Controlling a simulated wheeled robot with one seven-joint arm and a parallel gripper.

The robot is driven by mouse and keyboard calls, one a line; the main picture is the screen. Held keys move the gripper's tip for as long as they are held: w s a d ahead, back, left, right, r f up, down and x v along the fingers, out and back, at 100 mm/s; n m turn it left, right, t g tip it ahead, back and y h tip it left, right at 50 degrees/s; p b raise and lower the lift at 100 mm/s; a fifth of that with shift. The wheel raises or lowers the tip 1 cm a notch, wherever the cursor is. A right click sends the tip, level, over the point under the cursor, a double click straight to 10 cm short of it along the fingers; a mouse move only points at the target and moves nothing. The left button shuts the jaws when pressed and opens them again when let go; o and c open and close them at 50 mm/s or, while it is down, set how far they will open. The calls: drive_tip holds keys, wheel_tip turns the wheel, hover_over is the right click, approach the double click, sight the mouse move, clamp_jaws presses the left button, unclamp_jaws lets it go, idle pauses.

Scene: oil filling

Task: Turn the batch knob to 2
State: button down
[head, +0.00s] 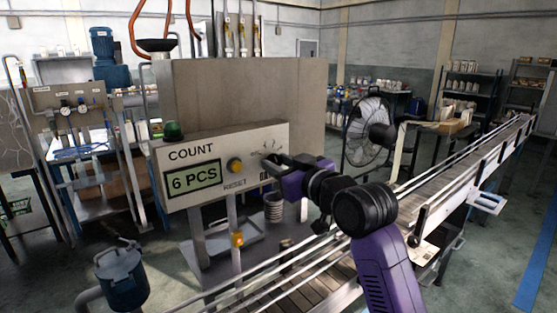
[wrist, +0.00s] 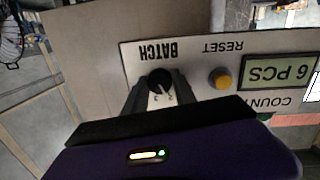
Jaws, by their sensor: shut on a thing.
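The batch knob (wrist: 159,79) is a round black knob under the word BATCH in the wrist view, which shows the panel upside down. My gripper (wrist: 160,92) is shut on the knob, with one dark finger on each side of it. In the head view my gripper (head: 268,160) reaches the right part of the light control panel (head: 222,150) and hides the knob. The numbers around the knob are too small or covered to read, so its setting cannot be told. The count display (head: 193,179) reads 6 PCS.
A yellow reset button (head: 235,166) sits on the panel between the display and the knob. A green lamp (head: 173,131) stands on top of the panel. A conveyor (head: 440,175) runs below and to the right. A blue container (head: 121,275) stands at the lower left.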

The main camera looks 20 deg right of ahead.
drive_tip(key=shift+m, duration=0.3)
drive_tip(key=c, duration=1)
unclamp_jaws()
drive_tip(key=shift+c, duration=0.2)
drive_tip(key=b+v, duration=0.2)
drive_tip(key=v, duration=0.6)
drive_tip(key=shift+w, duration=0.1)
